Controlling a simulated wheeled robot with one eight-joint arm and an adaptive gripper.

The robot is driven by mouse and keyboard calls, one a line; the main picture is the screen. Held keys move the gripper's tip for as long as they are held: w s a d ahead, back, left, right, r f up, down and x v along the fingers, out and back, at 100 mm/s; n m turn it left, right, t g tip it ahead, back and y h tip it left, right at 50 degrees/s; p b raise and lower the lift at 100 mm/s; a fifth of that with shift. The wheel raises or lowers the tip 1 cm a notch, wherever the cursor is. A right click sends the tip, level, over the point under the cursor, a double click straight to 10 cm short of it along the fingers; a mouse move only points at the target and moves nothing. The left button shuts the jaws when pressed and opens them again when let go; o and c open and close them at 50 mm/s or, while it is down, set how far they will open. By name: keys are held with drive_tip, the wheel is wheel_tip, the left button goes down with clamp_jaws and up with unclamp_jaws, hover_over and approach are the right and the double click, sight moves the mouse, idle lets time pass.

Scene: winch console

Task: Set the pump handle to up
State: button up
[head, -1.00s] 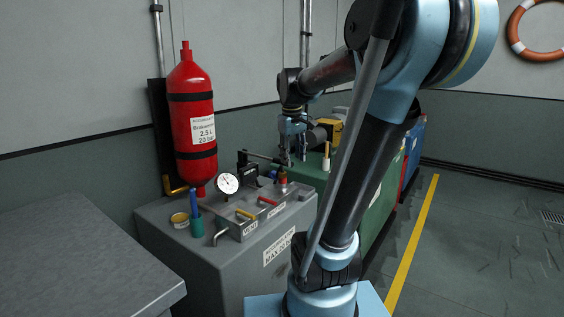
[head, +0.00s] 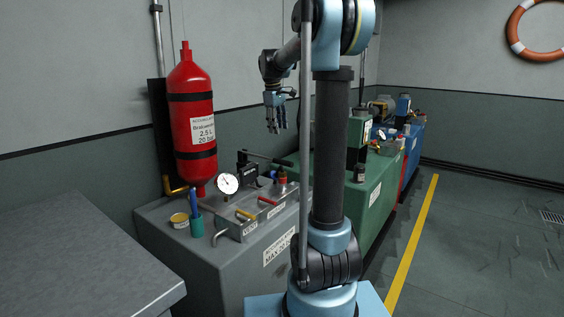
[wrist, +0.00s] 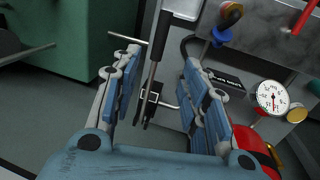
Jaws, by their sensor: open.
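The pump handle (head: 268,158) is a dark bar on the black pump (head: 247,174), beside the gauge on the grey console. In the head view it lies near level, dipping slightly to the right. My gripper (head: 277,130) hangs fingers down above the handle, apart from it, open and empty. In the wrist view a long dark rod (wrist: 157,52), seemingly the handle, shows between the spread fingers (wrist: 160,63), beyond them. My arm's column hides part of the area to the right.
A red accumulator (head: 191,120) rises behind. A green cabinet (head: 376,199) is to the right.

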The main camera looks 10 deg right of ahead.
drive_tip(key=f, duration=0.5)
drive_tip(key=w+d+f, duration=0.1)
drive_tip(key=f, duration=0.4)
drive_tip(key=w+d+f, duration=0.1)
drive_tip(key=f, duration=0.5)
drive_tip(key=shift+w+d, duration=0.1)
drive_tip(key=shift+d, duration=0.1)
drive_tip(key=shift+c, duration=0.3)
clamp_jaws()
